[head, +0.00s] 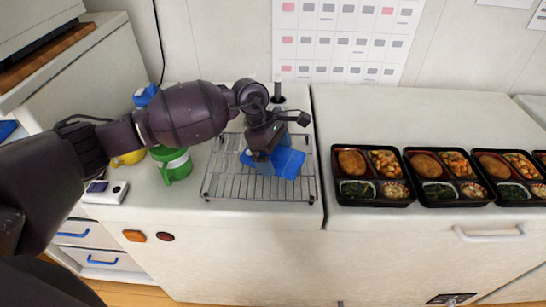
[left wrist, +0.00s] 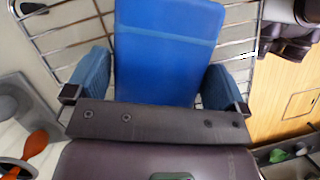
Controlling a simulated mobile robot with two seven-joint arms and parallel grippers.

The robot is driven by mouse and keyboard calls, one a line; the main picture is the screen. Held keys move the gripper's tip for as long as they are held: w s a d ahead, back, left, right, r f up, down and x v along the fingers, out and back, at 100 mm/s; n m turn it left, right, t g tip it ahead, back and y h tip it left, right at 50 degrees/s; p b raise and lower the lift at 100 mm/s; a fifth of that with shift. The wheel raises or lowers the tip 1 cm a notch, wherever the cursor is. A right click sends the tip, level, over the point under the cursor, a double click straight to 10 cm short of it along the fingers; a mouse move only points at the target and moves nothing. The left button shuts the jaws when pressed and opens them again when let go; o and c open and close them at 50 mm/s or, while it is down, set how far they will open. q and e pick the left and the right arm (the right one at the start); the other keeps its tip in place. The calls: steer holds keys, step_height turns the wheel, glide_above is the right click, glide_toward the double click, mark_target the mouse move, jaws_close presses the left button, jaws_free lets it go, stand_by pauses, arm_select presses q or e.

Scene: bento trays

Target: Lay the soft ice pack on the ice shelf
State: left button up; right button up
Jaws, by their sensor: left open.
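The soft ice pack (head: 289,163) is a flat blue slab lying on the wire rack (head: 222,182), which looks like the ice shelf. My left gripper (head: 268,162) is low over the rack at the pack's left part, with its jaws open. In the left wrist view the ice pack (left wrist: 168,50) lies between the two blue finger pads, with a small gap on each side, and rack wires show around it. The gripper hides part of the pack in the head view. My right gripper is not in view.
Several black bento trays (head: 373,198) with food stand in a row on the counter to the right. A green mug (head: 174,167) and a white device (head: 105,191) are left of the rack. A wall chart (head: 345,40) hangs behind. Counter behind the trays is clear.

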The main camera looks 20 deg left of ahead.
arm_select(q)
steer(key=shift+c, duration=0.5)
steer(key=c, duration=0.7)
steer(key=shift+r, duration=0.1)
step_height(320, 180, up, 19)
steer(key=m+g+y, duration=0.4)
steer(key=m, duration=1.3)
glide_above(243, 188)
step_height(243, 188, down, 15)
steer(key=shift+r, duration=0.15)
